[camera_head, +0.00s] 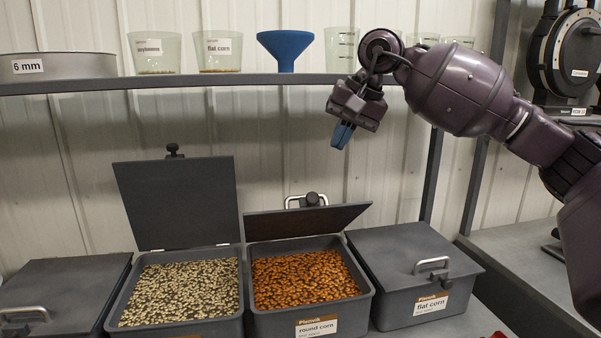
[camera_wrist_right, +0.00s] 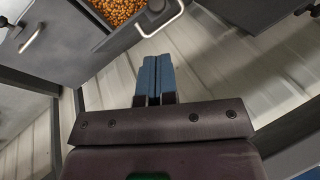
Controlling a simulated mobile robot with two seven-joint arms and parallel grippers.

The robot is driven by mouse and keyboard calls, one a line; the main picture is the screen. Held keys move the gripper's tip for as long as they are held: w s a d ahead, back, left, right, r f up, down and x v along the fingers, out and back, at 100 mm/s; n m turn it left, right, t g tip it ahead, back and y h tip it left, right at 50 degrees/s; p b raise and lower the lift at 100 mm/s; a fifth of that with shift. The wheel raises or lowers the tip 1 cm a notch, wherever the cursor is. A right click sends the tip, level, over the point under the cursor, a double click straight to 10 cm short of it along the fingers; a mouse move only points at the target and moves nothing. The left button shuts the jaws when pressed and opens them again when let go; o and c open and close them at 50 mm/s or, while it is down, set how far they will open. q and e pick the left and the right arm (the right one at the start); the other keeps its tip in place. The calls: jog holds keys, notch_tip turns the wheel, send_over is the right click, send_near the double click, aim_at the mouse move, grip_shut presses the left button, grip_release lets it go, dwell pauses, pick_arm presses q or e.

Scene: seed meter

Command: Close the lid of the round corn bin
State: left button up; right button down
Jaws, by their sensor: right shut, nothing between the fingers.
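The round corn bin (camera_head: 312,314) stands on the bench, full of orange kernels, with a "round corn" label on its front. Its lid (camera_head: 305,221) is open, hinged at the back and leaning up at a tilt. The lid's handle (camera_head: 306,200) shows behind its upper edge. My right gripper (camera_head: 342,136) is above and behind the lid, in front of the wall, apart from it. Its blue fingers are shut and empty. In the right wrist view the shut fingers (camera_wrist_right: 158,78) point toward the lid's handle (camera_wrist_right: 160,18), with the kernels beyond. My left gripper is not in view.
An open bin of pale seeds (camera_head: 180,290) stands to the left, its lid (camera_head: 180,203) upright. The closed flat corn bin (camera_head: 415,275) stands to the right, and another closed bin (camera_head: 60,295) at far left. A shelf (camera_head: 300,79) with cups and a blue funnel (camera_head: 285,48) runs above.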

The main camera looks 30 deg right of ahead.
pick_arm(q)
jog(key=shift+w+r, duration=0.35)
pick_arm(e)
jog(key=x, duration=1)
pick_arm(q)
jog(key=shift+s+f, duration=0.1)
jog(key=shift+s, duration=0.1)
pick_arm(e)
jog(key=shift+d, duration=0.1)
